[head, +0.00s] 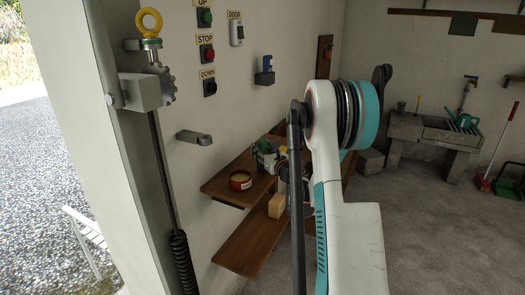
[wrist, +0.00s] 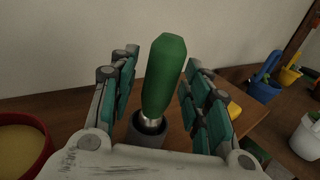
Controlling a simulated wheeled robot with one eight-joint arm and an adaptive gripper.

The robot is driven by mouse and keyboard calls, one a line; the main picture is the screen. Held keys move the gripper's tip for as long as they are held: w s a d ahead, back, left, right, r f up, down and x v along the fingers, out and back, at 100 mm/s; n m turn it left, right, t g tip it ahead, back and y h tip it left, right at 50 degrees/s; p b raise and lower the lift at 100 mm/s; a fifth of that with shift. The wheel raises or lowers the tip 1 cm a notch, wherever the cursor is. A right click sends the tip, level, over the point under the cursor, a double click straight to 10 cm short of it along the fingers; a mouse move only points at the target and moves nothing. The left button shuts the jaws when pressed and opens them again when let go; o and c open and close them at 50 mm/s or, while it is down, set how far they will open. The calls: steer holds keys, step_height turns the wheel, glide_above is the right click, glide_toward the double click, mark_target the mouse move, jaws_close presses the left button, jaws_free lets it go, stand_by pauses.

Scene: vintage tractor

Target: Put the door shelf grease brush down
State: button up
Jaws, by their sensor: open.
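The grease brush (wrist: 165,78) has a dark green handle with a metal collar and stands nearly upright, tilted a little to the right, in the wrist view. Its lower end meets a round grey part (wrist: 146,132); I cannot tell whether that is a holder or the brush's own base. My gripper (wrist: 160,64) is open, its fingers on both sides of the handle with visible gaps. In the head view, my gripper is small and partly hidden by my arm, above the upper wooden shelf (head: 222,185) by the door.
A red tin (head: 240,181) with yellowish contents stands on the upper shelf, left of my gripper; it also shows in the wrist view (wrist: 42,152). A yellow block (head: 277,206) sits on the lower shelf. A blue container (wrist: 265,86) and a white pot (wrist: 309,135) are at right.

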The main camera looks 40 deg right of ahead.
steer(key=shift+s+r, duration=0.15)
steer(key=shift+r, duration=0.05)
steer(key=p+v, duration=0.2)
steer(key=v, duration=0.9)
steer(key=shift+s, duration=0.4)
steer(key=shift+f, duration=0.1)
